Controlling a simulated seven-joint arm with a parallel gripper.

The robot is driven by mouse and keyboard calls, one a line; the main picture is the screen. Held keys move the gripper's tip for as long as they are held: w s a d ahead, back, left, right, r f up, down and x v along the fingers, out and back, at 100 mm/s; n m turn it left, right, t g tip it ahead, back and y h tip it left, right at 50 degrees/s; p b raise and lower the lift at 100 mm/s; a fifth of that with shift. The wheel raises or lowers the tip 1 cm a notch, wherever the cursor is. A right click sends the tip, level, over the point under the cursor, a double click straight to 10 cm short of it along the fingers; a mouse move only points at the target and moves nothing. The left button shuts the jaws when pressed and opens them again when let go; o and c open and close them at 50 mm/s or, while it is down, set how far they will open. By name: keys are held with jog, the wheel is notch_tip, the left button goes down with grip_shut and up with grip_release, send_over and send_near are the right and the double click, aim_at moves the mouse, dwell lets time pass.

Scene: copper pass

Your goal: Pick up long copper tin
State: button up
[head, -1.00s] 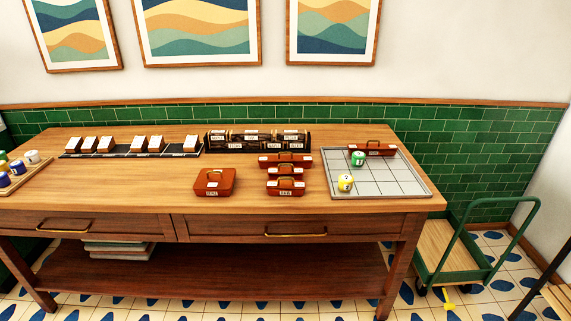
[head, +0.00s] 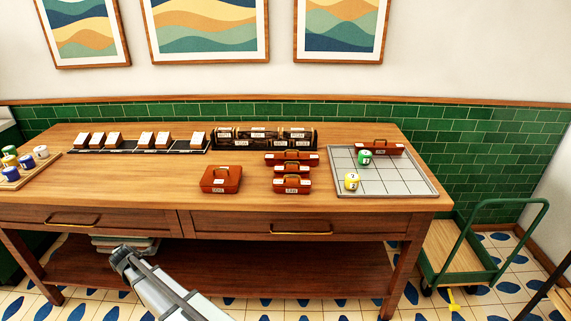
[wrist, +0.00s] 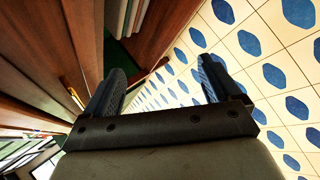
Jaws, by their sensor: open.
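Several copper-red tins with top handles are on the table in the head view. A long, low tin (head: 291,159) lies at the back of a group right of the middle, with two shorter tins (head: 292,171) (head: 292,185) in front. Another long tin (head: 380,147) lies at the back edge of the gridded tray (head: 426,186). A wider, squarish tin (head: 221,179) stands apart to the left. The small labels are unreadable. My gripper (wrist: 160,85) is open and empty in the wrist view, below the tabletop beside the drawer fronts, away from all tins.
A green die (head: 365,158) and a yellow die (head: 351,181) are on the tray. A dark rack (head: 264,139) and a row of card holders (head: 140,141) line the table's back. Coloured pieces (head: 25,162) sit far left. A green cart (head: 463,254) stands right. The table's front middle is clear.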

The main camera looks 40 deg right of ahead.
jog(key=w+a+r+n+t, duration=0.25)
jog(key=w+r, duration=0.35)
jog(key=r, duration=0.5)
jog(key=w+a+r+n+t+y, duration=0.1)
jog(key=w+r+n+t, duration=0.3)
jog(key=r, duration=0.7)
jog(key=w+a+r+n, duration=0.2)
jog(key=w+r, duration=0.5)
jog(key=r, duration=0.4)
jog(key=w+d+r+h, duration=0.1)
jog(key=w+d+r, duration=0.1)
jog(key=d+r, duration=0.3)
jog(key=s+d+f+m+g+h, duration=0.1)
jog(key=s+d+m+g+h, duration=0.25)
jog(key=d, duration=1.45)
jog(key=s+d+m+g+h, duration=0.2)
jog(key=s+d+m+g, duration=0.25)
jog(key=d, duration=1.35)
jog(key=m+g+y, duration=0.2)
jog(key=m+g, duration=0.7)
jog(key=m, duration=0.1)
send_near(295, 157)
jog(key=x, duration=0.3)
jog(key=shift+w+d+f+h, duration=0.2)
jog(key=shift+d+f+h, duration=0.05)
jog(key=shift+a+x, duration=0.2)
jog(key=shift+x, duration=2.55)
